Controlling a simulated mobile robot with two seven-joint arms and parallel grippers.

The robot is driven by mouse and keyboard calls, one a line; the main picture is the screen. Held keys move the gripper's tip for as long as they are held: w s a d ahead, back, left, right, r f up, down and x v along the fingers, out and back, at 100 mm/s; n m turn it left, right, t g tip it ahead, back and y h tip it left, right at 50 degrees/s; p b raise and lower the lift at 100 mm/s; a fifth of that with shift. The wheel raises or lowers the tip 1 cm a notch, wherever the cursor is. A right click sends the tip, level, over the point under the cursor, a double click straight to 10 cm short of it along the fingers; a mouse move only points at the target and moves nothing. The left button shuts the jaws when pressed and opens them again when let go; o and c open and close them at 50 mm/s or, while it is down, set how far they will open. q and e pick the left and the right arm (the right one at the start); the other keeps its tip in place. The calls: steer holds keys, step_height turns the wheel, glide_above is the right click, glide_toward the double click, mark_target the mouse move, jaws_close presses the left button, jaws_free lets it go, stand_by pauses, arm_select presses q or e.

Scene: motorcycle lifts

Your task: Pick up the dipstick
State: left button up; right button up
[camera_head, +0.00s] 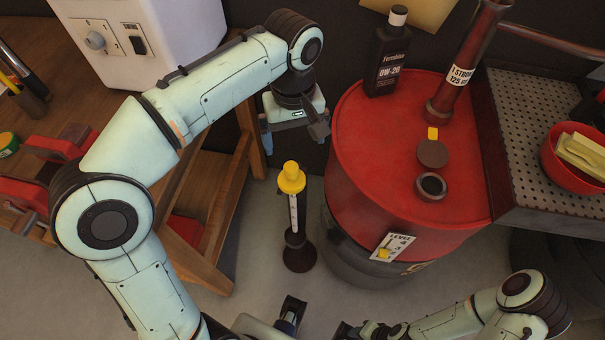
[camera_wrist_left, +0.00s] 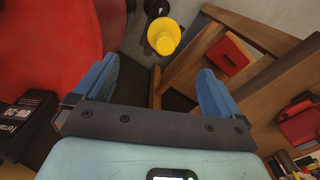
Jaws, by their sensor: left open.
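The dipstick (camera_head: 292,208) stands upright in a dark round-based holder on the floor, left of the red drum. It has a yellow cap and a white marked strip. My left gripper (camera_head: 293,132) is open and empty, above and behind the yellow cap in the head view. In the left wrist view the dipstick's yellow cap (camera_wrist_left: 163,36) lies beyond the open blue fingers (camera_wrist_left: 157,78), roughly centred between them and apart from both. My right arm (camera_head: 470,315) is at the lower right; its jaws cannot be made out clearly at the bottom edge.
The red drum (camera_head: 370,150) carries a black oil bottle (camera_head: 388,55), a brown pipe, a round cap and an opening. A wooden bench (camera_head: 215,200) stands left. A perforated metal surface (camera_head: 520,100) with a red bowl (camera_head: 570,165) is at right. Floor around the holder is clear.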

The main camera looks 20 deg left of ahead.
mark_target(291, 165)
arm_select(q)
steer(key=f+b, duration=0.1)
steer(key=f, duration=0.3)
steer(key=f+b, duration=0.1)
steer(key=f, duration=0.2)
steer(key=shift+s+a+f, duration=0.1)
steer(key=shift+s+f, duration=0.1)
steer(key=shift+f, duration=0.15)
steer(key=f, duration=0.4)
steer(key=shift+s+a+f+b, duration=0.1)
steer(key=shift+a+f+b, duration=0.25)
steer(key=shift+a, duration=0.05)
steer(key=shift+f, duration=0.45)
steer(key=c, duration=1.5)
steer(key=shift+r, duration=0.15)
